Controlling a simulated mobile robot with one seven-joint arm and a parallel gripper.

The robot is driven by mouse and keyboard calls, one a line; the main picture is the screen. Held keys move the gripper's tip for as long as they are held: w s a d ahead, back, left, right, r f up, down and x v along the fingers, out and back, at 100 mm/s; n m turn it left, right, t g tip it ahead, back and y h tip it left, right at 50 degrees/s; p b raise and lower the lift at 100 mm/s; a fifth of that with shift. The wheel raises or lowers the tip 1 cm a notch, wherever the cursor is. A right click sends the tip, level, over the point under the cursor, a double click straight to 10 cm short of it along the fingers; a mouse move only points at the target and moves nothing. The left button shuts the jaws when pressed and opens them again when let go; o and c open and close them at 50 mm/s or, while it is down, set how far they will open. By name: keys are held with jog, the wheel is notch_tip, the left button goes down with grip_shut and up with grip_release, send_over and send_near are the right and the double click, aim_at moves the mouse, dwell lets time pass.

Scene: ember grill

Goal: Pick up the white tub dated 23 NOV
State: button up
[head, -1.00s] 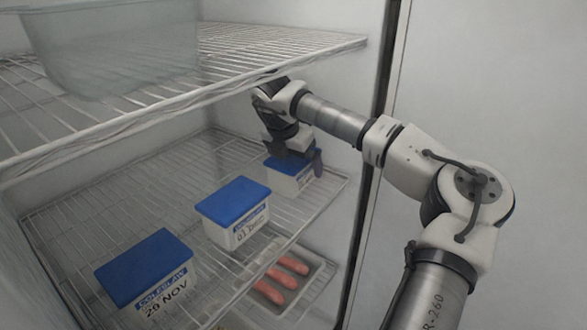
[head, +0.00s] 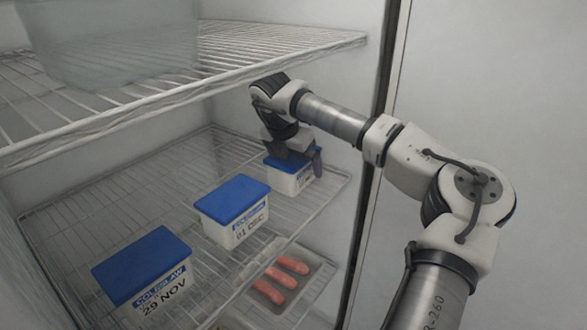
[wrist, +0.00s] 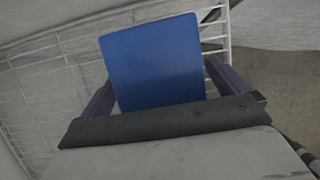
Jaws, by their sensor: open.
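A white tub with a blue lid (head: 291,181) stands at the far right of the lower wire shelf. My gripper (head: 293,158) is open right above this tub, pointing down. In the wrist view the blue lid (wrist: 155,65) lies between my two spread fingers (wrist: 160,88), one on each side; I cannot tell whether they touch it. Two similar tubs stand nearer: one dated 01 DEC (head: 233,211) in the middle and one dated 29 NOV (head: 143,271) at the front left.
A tray of sausages (head: 284,275) sits below the shelf's front edge. An upper wire shelf (head: 230,60) with a clear container (head: 110,45) hangs above left, close to my wrist. The fridge's side wall (head: 340,110) is close on the right. Bare shelf lies behind the tubs.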

jog(key=c, duration=1.2)
jog(key=shift+c, duration=0.9)
jog(key=shift+r, duration=0.15)
